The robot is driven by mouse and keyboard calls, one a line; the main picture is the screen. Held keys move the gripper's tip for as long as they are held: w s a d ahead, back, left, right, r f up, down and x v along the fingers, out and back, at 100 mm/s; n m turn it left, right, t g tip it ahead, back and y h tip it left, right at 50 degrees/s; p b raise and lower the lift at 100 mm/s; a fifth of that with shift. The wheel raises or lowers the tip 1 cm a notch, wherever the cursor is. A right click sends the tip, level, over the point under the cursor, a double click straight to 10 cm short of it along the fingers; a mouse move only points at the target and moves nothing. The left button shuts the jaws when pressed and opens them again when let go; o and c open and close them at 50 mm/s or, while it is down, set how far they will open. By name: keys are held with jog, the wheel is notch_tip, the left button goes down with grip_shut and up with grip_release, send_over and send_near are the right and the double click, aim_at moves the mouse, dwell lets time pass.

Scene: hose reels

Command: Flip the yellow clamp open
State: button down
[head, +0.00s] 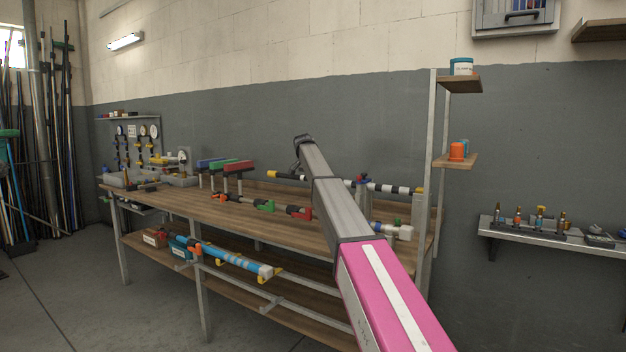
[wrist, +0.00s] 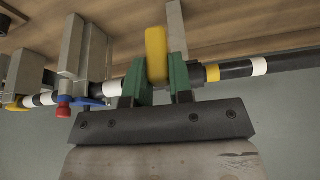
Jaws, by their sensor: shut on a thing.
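The yellow clamp (wrist: 156,55) is upright between the two green fingers of my gripper (wrist: 160,80) in the wrist view. The fingers are shut on it. The clamp is at a black hose or pipe (wrist: 240,71) with white and yellow bands, which runs left and right past the gripper. How the clamp joins the pipe is hidden by the fingers. In the head view my arm reaches over the workbench; the gripper and the held clamp are hidden or too small to make out there.
The wooden workbench (head: 160,197) carries coloured blocks on posts (head: 238,167) and hose fittings (head: 300,212). A blue hose piece (head: 235,260) lies below its front edge. A post with small shelves (head: 455,160) stands at right. In the wrist view, grey brackets and a red knob (wrist: 63,108) are left of the gripper.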

jog(key=c, duration=1.3)
grip_release()
jog(key=shift+r, duration=0.15)
jog(key=v, duration=1)
jog(key=shift+s+r, duration=0.15)
jog(key=shift+r, duration=0.1)
